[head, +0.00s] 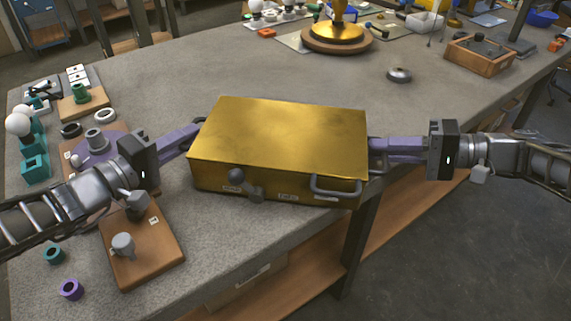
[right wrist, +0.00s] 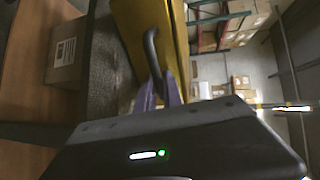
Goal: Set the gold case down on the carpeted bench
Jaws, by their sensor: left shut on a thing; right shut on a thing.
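The gold case (head: 280,135) is a closed box with grey handles on its front, in the middle of the head view over the grey carpeted bench (head: 300,75). My left gripper (head: 192,135) is shut on the case's left side. My right gripper (head: 374,146) is shut on its right side. The right wrist view shows part of the gold case (right wrist: 125,22) and a dark handle close to my fingers (right wrist: 160,95). The case looks about level near the bench's front edge. I cannot tell whether its underside touches the bench. The fingertips are mostly hidden.
A wooden block with a grey knob (head: 140,260) and teal and purple rings lie at the front left. Lamp parts crowd the left edge. A gold lamp base (head: 337,38), a metal dome (head: 399,75) and a wooden box (head: 478,55) stand behind.

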